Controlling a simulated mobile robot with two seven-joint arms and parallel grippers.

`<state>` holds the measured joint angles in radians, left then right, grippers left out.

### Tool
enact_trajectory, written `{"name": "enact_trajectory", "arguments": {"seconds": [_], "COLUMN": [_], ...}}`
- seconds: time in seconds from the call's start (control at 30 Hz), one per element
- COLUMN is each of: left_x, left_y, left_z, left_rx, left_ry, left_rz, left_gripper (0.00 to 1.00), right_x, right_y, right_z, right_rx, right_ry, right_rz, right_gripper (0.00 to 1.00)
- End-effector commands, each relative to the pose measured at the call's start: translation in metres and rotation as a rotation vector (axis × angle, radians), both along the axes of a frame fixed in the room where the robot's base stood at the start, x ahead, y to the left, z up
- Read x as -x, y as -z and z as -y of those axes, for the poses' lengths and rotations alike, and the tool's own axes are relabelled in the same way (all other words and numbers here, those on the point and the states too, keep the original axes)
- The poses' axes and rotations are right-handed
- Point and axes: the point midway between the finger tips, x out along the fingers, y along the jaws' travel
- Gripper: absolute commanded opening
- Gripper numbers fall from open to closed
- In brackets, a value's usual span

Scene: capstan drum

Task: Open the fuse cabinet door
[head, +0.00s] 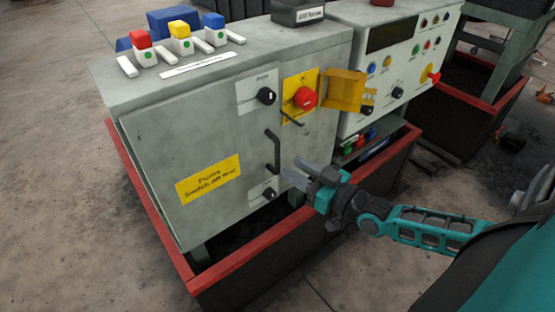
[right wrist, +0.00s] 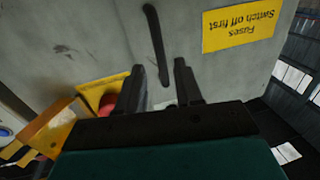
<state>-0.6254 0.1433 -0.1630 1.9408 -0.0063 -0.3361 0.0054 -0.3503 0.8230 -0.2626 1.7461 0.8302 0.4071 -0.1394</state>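The grey fuse cabinet door (head: 190,145) looks shut in the head view, with a yellow "Fuses, Switch off first" label (head: 208,180). Its black bar handle (head: 273,152) is upright near the door's right edge. Black knobs sit above (head: 266,96) and below (head: 270,193) the handle. My right gripper (head: 291,167) is open and empty, just right of and below the handle. In the right wrist view the handle (right wrist: 154,35) shows beyond and between the parted fingertips; I see no contact. My left gripper is not in view.
A red switch (head: 305,98) on a yellow plate is right of the door, with a yellow flap (head: 343,92) swung out and a small dark lever (head: 291,119) below. A red-rimmed trough (head: 245,255) surrounds the cabinet base. A control panel (head: 400,65) stands right. Floor in front is clear.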

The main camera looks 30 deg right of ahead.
Motion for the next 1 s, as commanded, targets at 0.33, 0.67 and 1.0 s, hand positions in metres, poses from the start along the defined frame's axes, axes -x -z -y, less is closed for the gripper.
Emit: {"name": "enact_trajectory", "arguments": {"seconds": [0.33,0.67,1.0], "left_x": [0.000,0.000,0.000], "left_y": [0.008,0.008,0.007], "left_z": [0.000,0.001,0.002], "left_rx": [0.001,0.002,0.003], "left_ry": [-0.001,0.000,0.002], "left_rz": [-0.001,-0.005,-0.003], "left_gripper": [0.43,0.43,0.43], "right_x": [-0.048,-0.060,-0.060], "right_y": [0.000,0.000,0.000], "right_z": [-0.014,-0.018,-0.017], "right_rx": [0.000,0.001,0.000], "right_ry": [0.000,-0.001,-0.001], "right_rz": [0.001,-0.002,-0.001], "right_gripper": [0.35,0.35,0.19]}}
